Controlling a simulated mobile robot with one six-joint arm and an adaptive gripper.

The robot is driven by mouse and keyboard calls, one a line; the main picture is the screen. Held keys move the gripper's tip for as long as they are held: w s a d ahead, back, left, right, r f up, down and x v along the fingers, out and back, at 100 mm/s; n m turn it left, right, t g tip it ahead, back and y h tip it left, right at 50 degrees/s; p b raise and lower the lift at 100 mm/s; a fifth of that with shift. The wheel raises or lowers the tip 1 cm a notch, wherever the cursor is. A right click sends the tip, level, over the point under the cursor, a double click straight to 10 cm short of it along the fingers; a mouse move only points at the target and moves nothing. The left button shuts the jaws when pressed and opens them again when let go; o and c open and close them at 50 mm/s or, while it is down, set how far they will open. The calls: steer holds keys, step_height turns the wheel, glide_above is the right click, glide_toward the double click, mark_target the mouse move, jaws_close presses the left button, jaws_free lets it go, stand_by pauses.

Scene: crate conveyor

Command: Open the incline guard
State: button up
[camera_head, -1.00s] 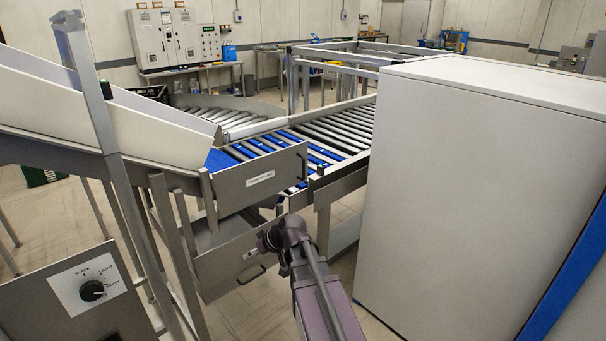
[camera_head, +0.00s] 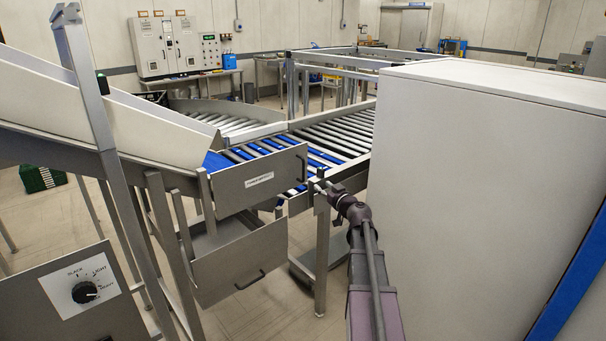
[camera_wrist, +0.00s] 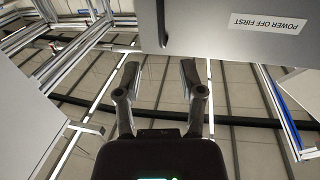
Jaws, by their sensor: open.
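A grey metal panel with a white label (camera_head: 230,194) stands at the foot of the incline in the head view, with a dark handle (camera_head: 303,170) at its right end. The label reads "POWER OFF FIRST", upside down, in the wrist view (camera_wrist: 268,22), on the same panel (camera_wrist: 215,40). Its handle (camera_wrist: 161,25) shows there just beyond my fingertips. I cannot tell for sure that this panel is the incline guard. My gripper (camera_wrist: 159,68) is open, with nothing between its fingers. In the head view my gripper (camera_head: 320,184) is just right of the handle, apparently apart from it.
A second grey panel with a handle (camera_head: 240,265) hangs below the labelled one. A roller conveyor (camera_head: 335,133) runs behind. A large white cabinet (camera_head: 470,200) stands close on the right of my arm. A dial box (camera_head: 75,305) is at lower left. A support leg (camera_head: 321,255) stands below my gripper.

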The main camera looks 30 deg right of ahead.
mark_target(303, 179)
steer(key=shift+w, duration=0.15)
steer(key=w, duration=1.3)
steer(key=shift+w+a, duration=0.3)
steer(key=shift+a, duration=0.05)
jaws_close()
